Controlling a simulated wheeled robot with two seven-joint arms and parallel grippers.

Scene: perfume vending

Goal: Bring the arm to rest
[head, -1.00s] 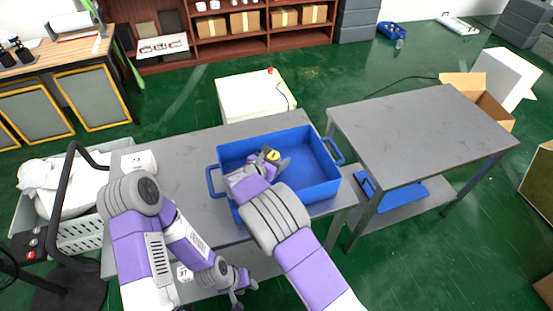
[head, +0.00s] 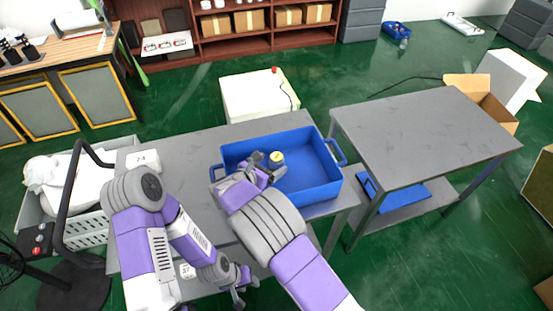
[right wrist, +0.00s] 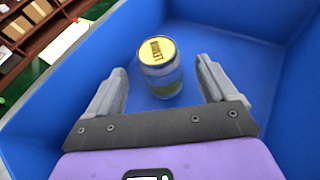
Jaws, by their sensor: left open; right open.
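My right gripper (head: 266,166) is over the left part of the blue crate (head: 318,178) on the grey table. A jar (head: 277,158) with a yellow lid stands upright in the crate, just beyond the fingertips. The jar also shows in the right wrist view (right wrist: 160,68), apart from both fingers. My left gripper (head: 240,292) hangs low in front of the table, open and empty.
A second grey table (head: 420,130) with a bare top stands to the right. A white box (head: 258,95) is behind the crate. A grey basket (head: 85,232) with a white bag is at the left. The table left of the crate is mostly clear.

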